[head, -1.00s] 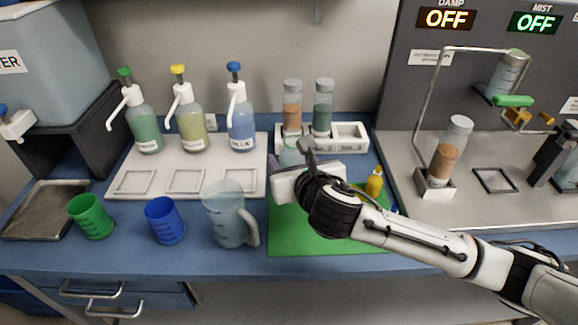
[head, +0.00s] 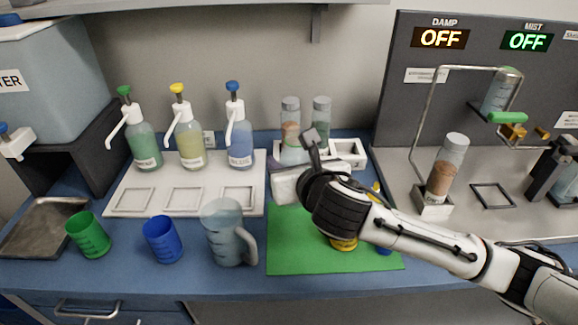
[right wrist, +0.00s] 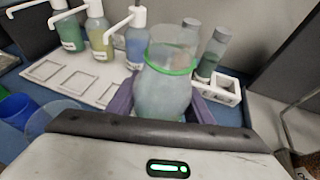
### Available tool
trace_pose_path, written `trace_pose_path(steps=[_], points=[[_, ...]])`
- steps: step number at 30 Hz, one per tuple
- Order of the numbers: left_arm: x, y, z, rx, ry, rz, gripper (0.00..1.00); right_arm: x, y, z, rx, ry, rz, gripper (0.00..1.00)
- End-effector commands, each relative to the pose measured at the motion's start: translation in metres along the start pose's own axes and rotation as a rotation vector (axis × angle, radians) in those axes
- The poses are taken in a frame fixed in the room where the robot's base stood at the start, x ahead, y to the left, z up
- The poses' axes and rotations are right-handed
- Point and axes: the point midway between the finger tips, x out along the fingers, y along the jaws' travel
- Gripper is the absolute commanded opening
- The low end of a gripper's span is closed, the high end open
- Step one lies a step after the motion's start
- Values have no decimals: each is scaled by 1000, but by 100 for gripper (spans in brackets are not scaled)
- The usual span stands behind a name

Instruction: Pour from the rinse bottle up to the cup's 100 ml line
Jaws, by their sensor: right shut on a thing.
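My right gripper (right wrist: 160,104) is shut on a clear vessel (right wrist: 165,85) with a green ring near its top. It is held upright, with pale contents below the ring; I cannot tell whether it is the rinse bottle or a cup. In the head view the vessel (head: 291,152) shows small, beyond my gripper, in front of the vial rack. A green cup (head: 89,236) and a blue cup (head: 163,240) stand at the front left. A clear jug (head: 226,236) with a handle stands beside them. My left gripper is not in view.
Three pump bottles with green (head: 145,148), yellow (head: 190,148) and blue (head: 240,145) tops stand on a white tray (head: 152,180). A white rack (head: 349,152) holds vials. A green mat (head: 295,255) lies under my right arm, which partly hides a yellow item (head: 343,244).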

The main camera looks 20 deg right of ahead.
Motion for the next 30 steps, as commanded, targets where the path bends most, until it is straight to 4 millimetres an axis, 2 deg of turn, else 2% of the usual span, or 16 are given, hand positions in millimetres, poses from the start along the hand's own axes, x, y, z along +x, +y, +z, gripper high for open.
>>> trace_pose_path(steps=[5, 9, 15, 18, 23, 30], points=[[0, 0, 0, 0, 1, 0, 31, -28, -13, 31, 18, -10, 1, 13], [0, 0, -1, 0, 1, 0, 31, -58, -23, 52, 22, -9, 5, 13], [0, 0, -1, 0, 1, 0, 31, -96, -34, 70, 4, -7, 12, 13], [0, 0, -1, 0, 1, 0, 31, -109, -37, 74, -6, -6, 14, 13], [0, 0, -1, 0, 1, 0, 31, -119, -39, 76, -15, -4, 14, 13], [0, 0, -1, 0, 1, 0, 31, -120, -40, 77, -16, -3, 14, 13]])
